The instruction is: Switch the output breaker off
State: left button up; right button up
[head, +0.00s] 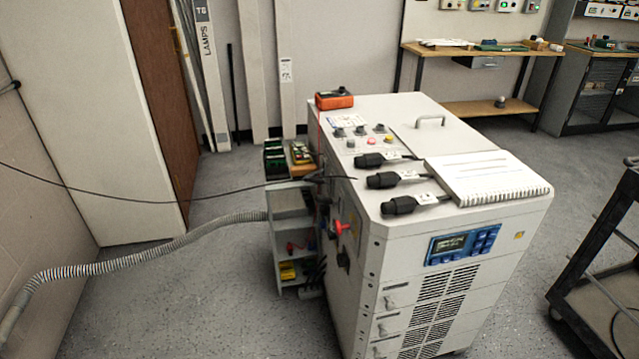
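A white transformer cabinet (343,290) stands in the middle of the head view. On its left side there is a red rotary handle (341,228), with a dark round part (343,259) below it. I cannot tell which control is the output breaker, nor read any switch position. The cabinet top has several small knobs and buttons, including a yellow button (388,139) and a red button (372,141). Several black plugs (398,205) lie along the top's left edge. Neither of my grippers is in view.
A small shelf cart (290,203) with tools stands against the cabinet's left side. A grey hose (150,244) and a thin black cable cross the left. An orange meter (334,99) and a notebook (480,176) lie on top. A dark cart (600,240) is at right.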

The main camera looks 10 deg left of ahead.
aim_at(321, 182)
jog(key=k, duration=0.7)
jog(key=u, duration=0.5)
jog(key=i, duration=1.25)
jog(key=z, duration=0.55)
jog(key=i, duration=0.4)
jog(key=z, duration=0.4)
